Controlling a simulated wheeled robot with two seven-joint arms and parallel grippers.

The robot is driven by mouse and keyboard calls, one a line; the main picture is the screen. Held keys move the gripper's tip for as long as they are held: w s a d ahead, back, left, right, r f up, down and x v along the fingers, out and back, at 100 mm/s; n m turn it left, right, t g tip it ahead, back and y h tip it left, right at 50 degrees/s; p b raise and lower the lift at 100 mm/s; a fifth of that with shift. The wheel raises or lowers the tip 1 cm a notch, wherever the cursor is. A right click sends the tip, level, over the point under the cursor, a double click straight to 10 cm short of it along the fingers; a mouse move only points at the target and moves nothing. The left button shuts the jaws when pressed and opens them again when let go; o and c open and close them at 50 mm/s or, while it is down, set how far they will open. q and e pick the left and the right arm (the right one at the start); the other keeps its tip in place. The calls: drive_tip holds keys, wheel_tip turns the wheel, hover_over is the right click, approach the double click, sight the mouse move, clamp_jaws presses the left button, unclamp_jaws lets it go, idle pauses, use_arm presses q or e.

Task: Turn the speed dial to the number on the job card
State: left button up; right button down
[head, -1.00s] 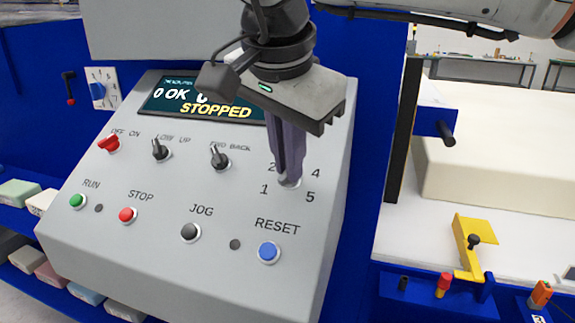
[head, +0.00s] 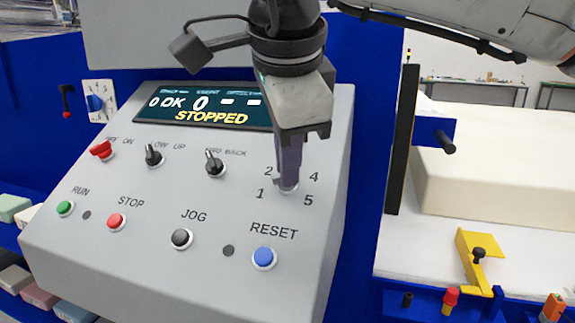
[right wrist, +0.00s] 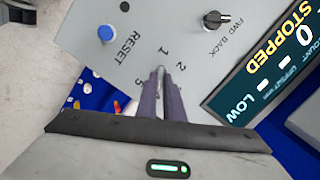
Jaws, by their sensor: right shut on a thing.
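The speed dial (head: 287,187) is on the right of the grey control panel (head: 150,260), with the numbers 1, 2, 4 and 5 showing around it. My right gripper (head: 288,182) points down at the panel and is shut on the dial. Its fingers hide most of the dial, its pointer and the number at the top. In the right wrist view the fingertips of my right gripper (right wrist: 160,72) meet at the dial, beside the 1 and 2. No job card can be made out in these frames. My left gripper is out of view.
The display (head: 215,107) reads STOPPED. A blue RESET button (head: 264,258) is below the dial, and a black FWD/BACK switch (head: 214,163) is to its left. A dark upright post (head: 403,140) and a cream foam block (head: 495,170) stand to the right.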

drive_tip(key=shift+s+f, duration=0.1)
drive_tip(key=shift+f, duration=0.15)
drive_tip(key=c, duration=1.9)
unclamp_jaws()
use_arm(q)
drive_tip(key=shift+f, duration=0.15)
use_arm(e)
drive_tip(key=shift+r, duration=0.15)
use_arm(q)
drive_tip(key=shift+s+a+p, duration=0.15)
drive_tip(key=shift+p, duration=0.3)
use_arm(e)
drive_tip(key=v, duration=1)
drive_tip(key=shift+a, duration=0.15)
